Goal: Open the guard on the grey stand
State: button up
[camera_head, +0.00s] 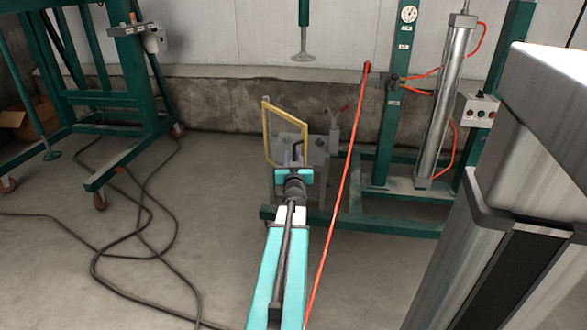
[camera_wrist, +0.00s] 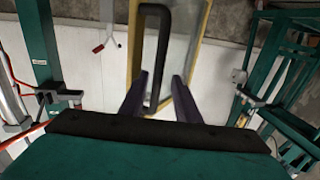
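The guard (camera_head: 266,125) is a yellow-framed panel, with its frame standing at an angle on the left of the grey stand (camera_head: 315,152) in the head view. In the wrist view the guard (camera_wrist: 199,38) fills the top middle. Its black bar handle (camera_wrist: 152,60) runs down the picture towards my gripper. My gripper (camera_wrist: 160,78) is open, with its two dark fingers apart on either side of the handle's lower part. Gaps show beside the handle; I cannot tell how deep it sits between the fingers. In the head view my arm hides part of the stand.
A green frame with a cylinder (camera_head: 447,95) and control box (camera_head: 478,110) stands right of the stand. A red hose (camera_head: 338,190) crosses beside my arm. A green wheeled frame (camera_head: 110,100) stands left, with black cables (camera_head: 140,235) on the floor. A concrete wall is behind.

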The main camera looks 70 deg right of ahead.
jog(key=p+v, duration=0.4)
jog(key=v, duration=0.4)
jog(key=shift+a+p, duration=0.2)
jog(key=shift+p, duration=0.1)
jog(key=p, duration=0.3)
jog(key=shift+a+r+p, duration=0.1)
jog(key=shift+a+p, duration=0.25)
jog(key=p+v, duration=0.2)
jog(key=p, duration=0.4)
jog(key=shift+s+d, duration=0.1)
jog(key=shift+p+v, duration=1.3)
jog(key=shift+v, duration=0.1)
